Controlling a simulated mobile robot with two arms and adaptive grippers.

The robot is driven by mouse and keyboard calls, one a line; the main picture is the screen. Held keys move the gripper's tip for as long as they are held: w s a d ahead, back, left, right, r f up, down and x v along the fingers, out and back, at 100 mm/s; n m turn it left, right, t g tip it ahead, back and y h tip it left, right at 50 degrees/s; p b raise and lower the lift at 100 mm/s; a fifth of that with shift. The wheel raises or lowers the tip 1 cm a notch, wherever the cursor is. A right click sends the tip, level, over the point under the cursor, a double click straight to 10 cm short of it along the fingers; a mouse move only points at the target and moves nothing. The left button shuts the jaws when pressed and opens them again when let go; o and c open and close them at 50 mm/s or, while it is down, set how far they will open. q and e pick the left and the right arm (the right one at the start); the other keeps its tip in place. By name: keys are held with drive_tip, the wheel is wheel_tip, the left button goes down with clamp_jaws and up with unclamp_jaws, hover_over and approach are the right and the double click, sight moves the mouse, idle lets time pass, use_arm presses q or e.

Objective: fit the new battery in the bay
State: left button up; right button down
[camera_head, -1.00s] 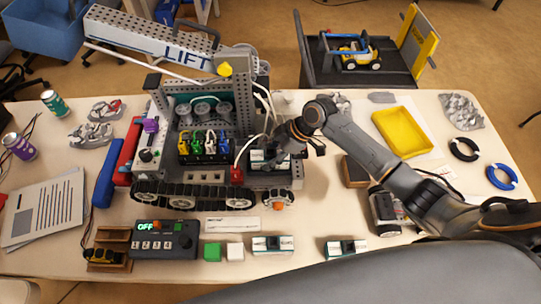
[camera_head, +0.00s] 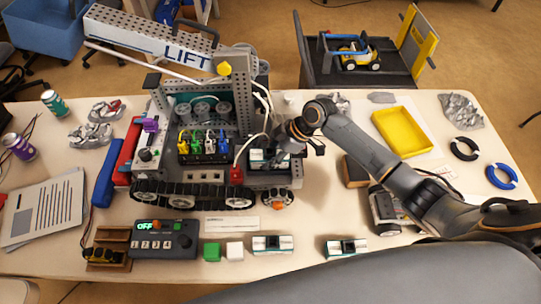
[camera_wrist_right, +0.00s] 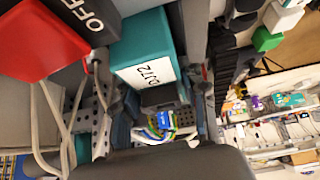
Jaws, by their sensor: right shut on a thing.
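My right gripper (camera_head: 280,150) is shut on a teal battery with a white label (camera_head: 258,157). It holds the battery at the battery bay (camera_head: 270,181), at the right front corner of the tracked robot (camera_head: 195,172). I cannot tell whether the battery is seated or just above the bay. In the right wrist view the battery (camera_wrist_right: 145,55) shows its teal side and a label, close to the gripper. A red plug (camera_head: 236,174) on a pale cable is beside the bay. My left gripper is not in view.
Two similar teal and white batteries (camera_head: 272,244) (camera_head: 346,247) lie at the table's front. A control box reading OFF (camera_head: 165,243) and green (camera_head: 212,252) and white (camera_head: 235,251) blocks are left of them. A yellow tray (camera_head: 402,131) stands right. A lift boom (camera_head: 165,45) rises behind.

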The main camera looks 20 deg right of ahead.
drive_tip(key=c, duration=0.8)
unclamp_jaws()
drive_tip(key=shift+s+f, duration=0.4)
drive_tip(key=shift+f, duration=0.35)
drive_tip(key=shift+o, duration=0.7)
drive_tip(key=shift+w+f, duration=0.15)
drive_tip(key=shift+w, duration=0.1)
drive_tip(key=shift+s+d, duration=0.1)
drive_tip(key=shift+d, duration=0.05)
